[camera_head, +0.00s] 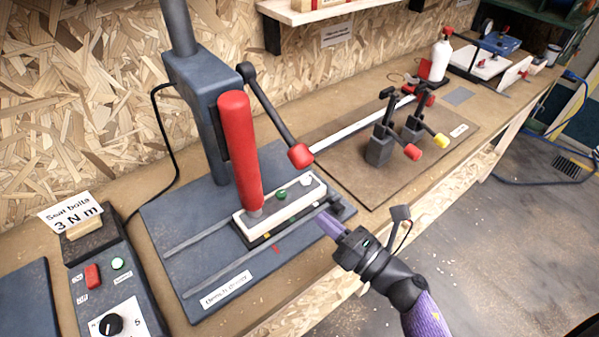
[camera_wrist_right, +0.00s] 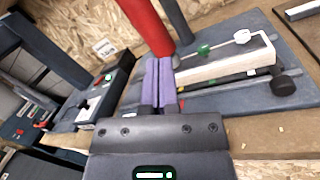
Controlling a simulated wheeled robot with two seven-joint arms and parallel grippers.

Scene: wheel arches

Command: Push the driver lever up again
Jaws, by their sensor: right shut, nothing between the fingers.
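The driver lever (camera_head: 272,112) is a dark bar on the side of the grey driver stand (camera_head: 205,110). It slopes down from its pivot to a red knob (camera_head: 300,155). The red driver cylinder (camera_head: 240,150) stands upright, its lower end at the white block (camera_head: 290,203) on the grey base plate. My right gripper (camera_head: 328,224) is shut and empty, low by the block's near right end, below the knob and apart from it. In the right wrist view its purple fingers (camera_wrist_right: 160,85) are together, pointing towards the red cylinder (camera_wrist_right: 148,25). My left gripper is out of view.
A control box (camera_head: 105,275) labelled "Seat bolts 3 N m" stands at the left. Two toggle clamps (camera_head: 395,135) with red and yellow tips stand on a brown board to the right. A shelf (camera_head: 310,10) hangs on the chipboard wall. The bench's front edge is below my right arm.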

